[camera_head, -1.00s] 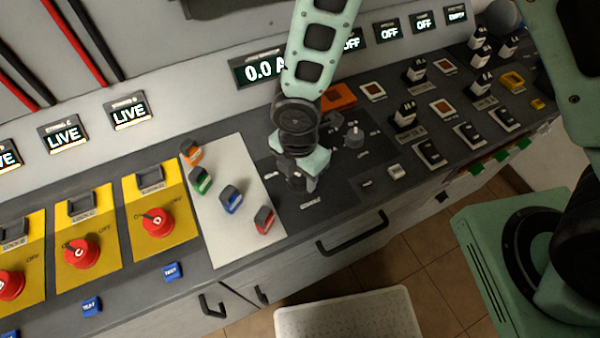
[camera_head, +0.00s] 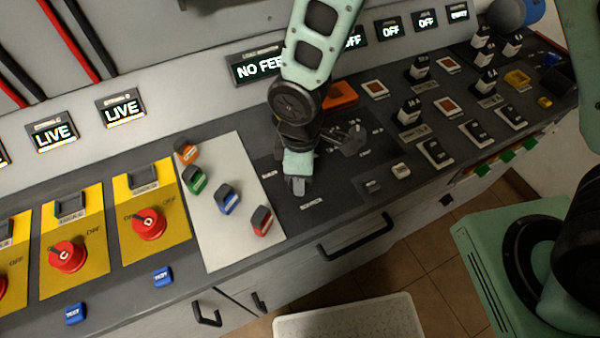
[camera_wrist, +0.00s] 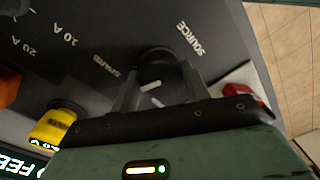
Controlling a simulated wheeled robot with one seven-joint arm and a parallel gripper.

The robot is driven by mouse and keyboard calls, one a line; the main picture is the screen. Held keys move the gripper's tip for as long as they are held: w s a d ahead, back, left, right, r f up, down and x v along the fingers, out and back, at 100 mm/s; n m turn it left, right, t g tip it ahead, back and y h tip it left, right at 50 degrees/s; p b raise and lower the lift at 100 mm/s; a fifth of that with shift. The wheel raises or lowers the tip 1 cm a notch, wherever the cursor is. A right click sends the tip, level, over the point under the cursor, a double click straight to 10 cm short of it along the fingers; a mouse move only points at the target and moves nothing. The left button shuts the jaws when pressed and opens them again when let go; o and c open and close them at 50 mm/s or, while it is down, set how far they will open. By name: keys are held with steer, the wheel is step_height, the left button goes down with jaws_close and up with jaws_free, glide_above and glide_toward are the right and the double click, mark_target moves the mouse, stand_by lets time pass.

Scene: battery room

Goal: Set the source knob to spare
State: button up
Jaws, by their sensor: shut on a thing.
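The black source knob (camera_wrist: 157,70) sits on the dark panel beside the printed SOURCE label (camera_wrist: 190,38). White marks show on it in the wrist view, but I cannot tell for sure which setting it points to. A label that looks like SPARE (camera_wrist: 105,62) is printed to its left there. My gripper (camera_wrist: 160,84) is shut on the knob, one finger on each side. In the head view my gripper (camera_head: 298,186) comes down on the panel and hides the knob. A display (camera_head: 258,67) behind the arm reads NO FEE, its end covered.
A pale plate (camera_head: 235,245) with orange, green, blue and red caps lies left of my gripper. Red rotary switches (camera_head: 148,224) on yellow plates are further left. Another knob (camera_head: 352,140), an orange block (camera_head: 340,95) and several rocker switches (camera_head: 435,152) stand to the right.

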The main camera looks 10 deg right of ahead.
steer(key=m+b, duration=0.1)
steer(key=m, duration=0.4)
stand_by(0.5)
steer(key=o, duration=1)
step_height(320, 180, up, 18)
steer(key=shift+w+d+f+b, duration=0.2)
steer(key=shift+f+b, duration=0.05)
steer(key=shift+b, duration=0.05)
steer(key=s+d+m, duration=0.2)
steer(key=s+d, duration=0.5)
steer(key=s, duration=0.4)
steer(key=shift+s+d+m+y, duration=0.3)
steer(key=shift+d, duration=0.05)
